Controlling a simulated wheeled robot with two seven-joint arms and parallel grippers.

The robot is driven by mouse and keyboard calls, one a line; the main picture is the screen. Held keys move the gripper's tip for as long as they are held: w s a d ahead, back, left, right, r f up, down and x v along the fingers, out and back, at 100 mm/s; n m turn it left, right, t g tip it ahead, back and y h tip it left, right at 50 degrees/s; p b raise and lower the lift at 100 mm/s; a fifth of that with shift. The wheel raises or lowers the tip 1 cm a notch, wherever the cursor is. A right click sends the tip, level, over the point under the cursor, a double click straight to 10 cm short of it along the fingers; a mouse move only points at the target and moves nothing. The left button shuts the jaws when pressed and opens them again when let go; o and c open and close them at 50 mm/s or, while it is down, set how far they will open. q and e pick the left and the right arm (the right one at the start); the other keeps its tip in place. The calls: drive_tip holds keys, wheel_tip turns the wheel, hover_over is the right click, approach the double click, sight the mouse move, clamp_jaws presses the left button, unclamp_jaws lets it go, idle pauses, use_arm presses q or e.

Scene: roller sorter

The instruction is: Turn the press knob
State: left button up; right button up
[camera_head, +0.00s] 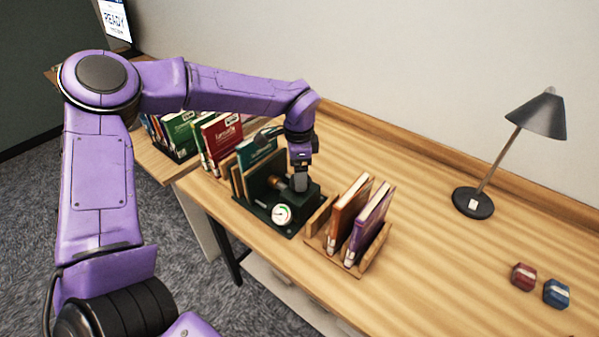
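The press (262,208) is a dark green device on the wooden table, with a round white gauge (282,214) on its front. A small brass-coloured part, which looks like the knob (276,182), shows at its upper middle. My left gripper (300,184) points down onto the right part of the press, just right of the brass part. Its fingertips are small and dark here, so I cannot tell whether they are open or shut, or whether they touch anything. The wrist hides part of the press behind it. My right gripper is out of view.
A wooden holder (336,262) with an orange and a purple book stands right of the press. More books (221,135) stand to its left. A black desk lamp (473,203), a red block (524,276) and a blue block (556,293) are at the right. The table between is clear.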

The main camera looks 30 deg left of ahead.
use_arm(q)
drive_tip(key=f, duration=0.1)
drive_tip(key=w+f, duration=0.1)
drive_tip(key=f, duration=0.1)
drive_tip(key=shift+w+f, duration=0.3)
drive_tip(key=shift+f, duration=0.1)
drive_tip(key=shift+s+r, duration=0.1)
drive_tip(key=shift+s, duration=0.4)
drive_tip(key=shift+c, duration=0.7)
drive_tip(key=c, duration=0.9)
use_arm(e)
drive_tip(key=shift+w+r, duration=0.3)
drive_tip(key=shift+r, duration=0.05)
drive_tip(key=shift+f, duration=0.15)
